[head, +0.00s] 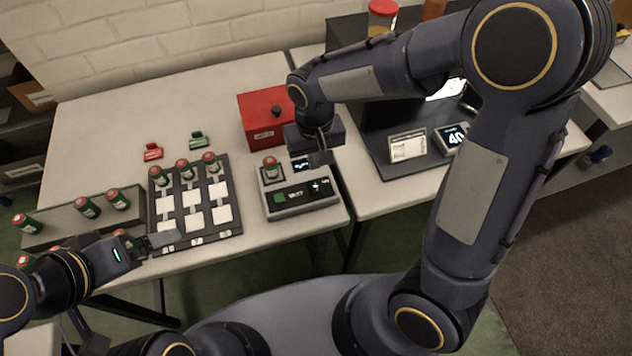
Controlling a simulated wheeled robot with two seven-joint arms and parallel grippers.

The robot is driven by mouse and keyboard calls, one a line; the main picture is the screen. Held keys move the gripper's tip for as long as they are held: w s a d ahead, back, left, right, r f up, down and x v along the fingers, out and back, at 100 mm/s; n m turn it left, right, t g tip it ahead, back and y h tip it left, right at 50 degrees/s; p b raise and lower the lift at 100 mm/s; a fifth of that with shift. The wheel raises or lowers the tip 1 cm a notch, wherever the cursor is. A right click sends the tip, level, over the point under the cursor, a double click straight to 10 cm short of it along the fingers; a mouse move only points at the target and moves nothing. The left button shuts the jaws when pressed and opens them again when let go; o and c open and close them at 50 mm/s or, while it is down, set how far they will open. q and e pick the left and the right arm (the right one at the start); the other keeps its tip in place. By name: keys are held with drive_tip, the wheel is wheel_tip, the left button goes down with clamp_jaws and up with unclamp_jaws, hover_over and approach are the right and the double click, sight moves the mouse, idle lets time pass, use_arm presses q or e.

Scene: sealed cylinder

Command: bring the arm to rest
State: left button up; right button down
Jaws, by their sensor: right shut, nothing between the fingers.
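My right arm reaches in from the right across the upper middle of the head view. Its gripper (319,156) points down over the back right of a grey device (300,205) with a lit display. It is shut and empty, and the arm partly hides it. A green cylinder with a red cap (270,170) stands upright in the left part of the device, a little left of the gripper and apart from it. My left gripper (160,240) is low at the left, by the front edge of a dark rack (239,231). Its finger opening cannot be made out.
The rack holds several red-capped cylinders and white cards. More cylinders stand on a grey block (65,222) at left. A red box (258,103) sits behind the device. Red (153,152) and green (199,140) clips lie behind the rack. The table's back left (120,110) is clear.

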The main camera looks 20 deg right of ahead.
idle(0.4)
drive_tip(key=s+d+r+m+t+y, duration=0.1)
drive_tip(key=s+d+r, duration=0.3)
drive_tip(key=s, duration=0.4)
drive_tip(key=s+d+r+m+t+y, duration=0.1)
drive_tip(key=s+d+r+t, duration=0.3)
drive_tip(key=s, duration=0.4)
wheel_tip(320, 180, up, 2)
drive_tip(key=shift+d+r+t+y, duration=0.1)
drive_tip(key=shift+d+t+y, duration=0.2)
drive_tip(key=shift+d+y, duration=0.45)
